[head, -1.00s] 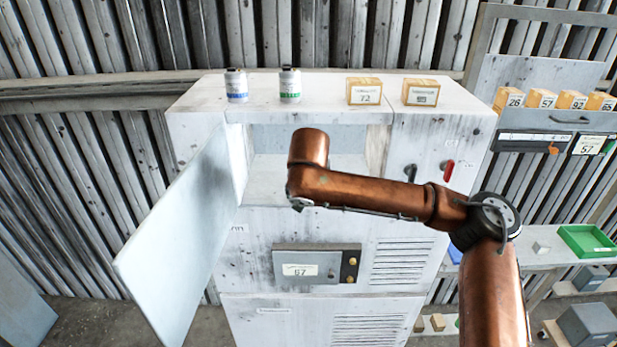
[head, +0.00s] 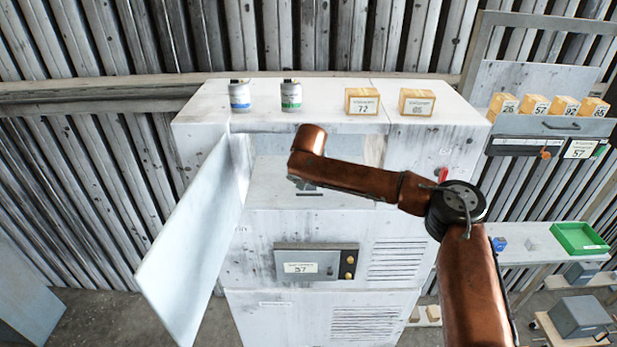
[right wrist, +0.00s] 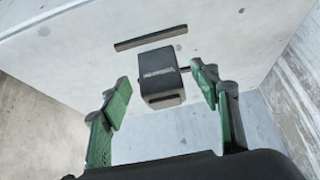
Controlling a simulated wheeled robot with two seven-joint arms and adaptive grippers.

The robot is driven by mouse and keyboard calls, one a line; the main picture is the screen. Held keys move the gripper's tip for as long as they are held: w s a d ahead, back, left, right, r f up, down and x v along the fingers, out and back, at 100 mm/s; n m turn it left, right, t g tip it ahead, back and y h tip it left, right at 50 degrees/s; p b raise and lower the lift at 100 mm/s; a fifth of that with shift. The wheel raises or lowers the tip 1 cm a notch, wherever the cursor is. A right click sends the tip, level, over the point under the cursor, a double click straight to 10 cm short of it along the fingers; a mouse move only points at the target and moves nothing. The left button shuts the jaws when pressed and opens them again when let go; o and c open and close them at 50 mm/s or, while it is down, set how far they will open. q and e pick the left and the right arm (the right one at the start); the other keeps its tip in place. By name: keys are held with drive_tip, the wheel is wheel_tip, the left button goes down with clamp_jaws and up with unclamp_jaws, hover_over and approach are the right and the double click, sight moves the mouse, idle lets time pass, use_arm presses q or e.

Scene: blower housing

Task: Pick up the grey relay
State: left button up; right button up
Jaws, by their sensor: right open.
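The grey relay (right wrist: 160,92) is a small dark grey block with a pale label, inside the open cabinet compartment. In the right wrist view it sits between the two green fingers of my right gripper (right wrist: 160,77), beside a dark slot strip (right wrist: 150,38). The fingers are spread, with a visible gap on each side of the relay. In the head view my copper right arm reaches into the compartment and mostly hides the gripper and relay. My left gripper is in neither view.
The white cabinet (head: 255,222) has its door (head: 190,245) swung open to the left. Two canisters (head: 240,95) and two labelled boxes (head: 362,101) stand on top. A side shelf at right bears a green tray (head: 580,238). The compartment wall (right wrist: 295,70) is close on the right.

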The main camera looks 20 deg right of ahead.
drive_tip(key=shift+p+x, duration=0.3)
drive_tip(key=shift+x, duration=0.85)
drive_tip(key=shift+c, duration=0.7)
drive_tip(key=c, duration=1.2)
drive_tip(key=shift+r, duration=0.1)
